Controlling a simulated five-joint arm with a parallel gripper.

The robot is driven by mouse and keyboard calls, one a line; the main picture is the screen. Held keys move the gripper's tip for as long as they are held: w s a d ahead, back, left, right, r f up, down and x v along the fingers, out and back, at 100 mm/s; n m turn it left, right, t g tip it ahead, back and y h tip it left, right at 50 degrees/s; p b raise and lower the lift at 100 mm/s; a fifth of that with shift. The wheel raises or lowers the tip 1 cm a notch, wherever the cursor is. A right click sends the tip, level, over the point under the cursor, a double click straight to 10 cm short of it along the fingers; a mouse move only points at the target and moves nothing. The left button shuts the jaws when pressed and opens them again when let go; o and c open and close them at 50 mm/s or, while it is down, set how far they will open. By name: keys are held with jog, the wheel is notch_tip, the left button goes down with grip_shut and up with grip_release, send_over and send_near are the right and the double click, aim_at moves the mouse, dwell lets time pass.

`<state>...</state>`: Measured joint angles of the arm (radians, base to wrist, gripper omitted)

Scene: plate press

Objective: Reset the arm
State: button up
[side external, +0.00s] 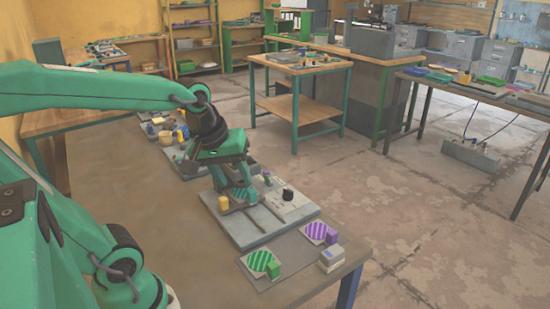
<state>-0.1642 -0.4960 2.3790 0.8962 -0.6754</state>
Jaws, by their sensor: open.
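My green arm reaches in from the left, and my gripper (240,191) points down over the grey press board (250,236). The gripper is open. The fingers hide part of the board.
In front of the board lie a green striped disc (260,261) with a green block (274,269) and a purple striped disc (315,230) with a purple block (331,237). A grey-white box (331,259) sits near the table edge. The table's (170,220) near left is bare.

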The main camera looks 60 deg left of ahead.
jog(key=s+d+r+m+t, duration=0.1)
jog(key=s+d+m, duration=0.3)
jog(key=m, duration=0.5)
jog(key=shift+d+m+h, duration=0.2)
jog(key=shift+m+h, duration=0.1)
